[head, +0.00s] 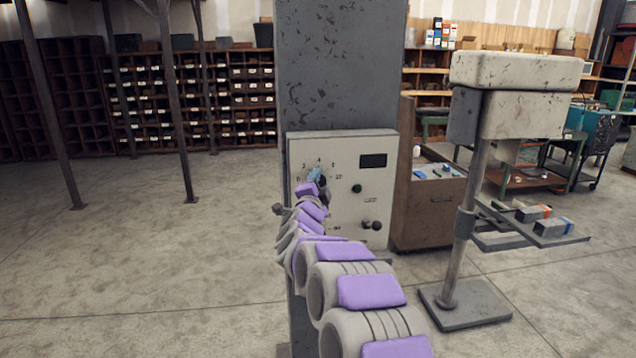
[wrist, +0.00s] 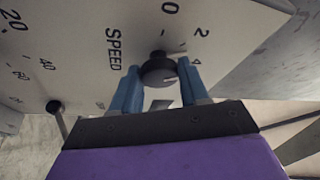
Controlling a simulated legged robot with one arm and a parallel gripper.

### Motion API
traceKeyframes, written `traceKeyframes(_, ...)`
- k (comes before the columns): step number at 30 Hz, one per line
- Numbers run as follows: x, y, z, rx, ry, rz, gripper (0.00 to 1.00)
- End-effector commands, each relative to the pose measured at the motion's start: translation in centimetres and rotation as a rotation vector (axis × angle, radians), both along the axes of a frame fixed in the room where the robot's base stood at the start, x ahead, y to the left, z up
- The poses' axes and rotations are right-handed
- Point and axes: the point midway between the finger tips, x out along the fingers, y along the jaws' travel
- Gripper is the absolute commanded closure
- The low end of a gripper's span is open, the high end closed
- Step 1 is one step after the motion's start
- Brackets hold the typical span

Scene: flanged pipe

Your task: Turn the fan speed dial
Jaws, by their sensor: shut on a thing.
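The fan speed dial (wrist: 158,68) is a small dark round knob with a pale pointer line, on a light control panel (head: 345,205) marked with numbers and the word SPEED. In the wrist view, the two blue fingers of my gripper (wrist: 160,84) stand on either side of the dial and grip it. In the head view, my gripper (head: 316,175) is at the panel's upper left, and its fingers and my arm mostly hide the dial there. The number scale shows around the fingers.
The panel sits on a grey column (head: 338,65). A lever (wrist: 56,112) sticks out nearby. A drill-press-like stand (head: 466,220) is at right; the left floor is open.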

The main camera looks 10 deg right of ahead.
Motion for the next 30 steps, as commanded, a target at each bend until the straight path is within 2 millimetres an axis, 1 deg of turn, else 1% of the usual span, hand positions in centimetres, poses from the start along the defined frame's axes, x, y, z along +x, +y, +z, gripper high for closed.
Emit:
traceKeyframes(1,0.00,0.04,0.09,0.051,0.001,-0.001,0.86)
traceKeyframes(21,0.10,-0.15,0.08,0.689,0.005,-0.003,0.86)
traceKeyframes(30,0.11,-0.18,-0.24,0.950,0.011,-0.005,0.86)
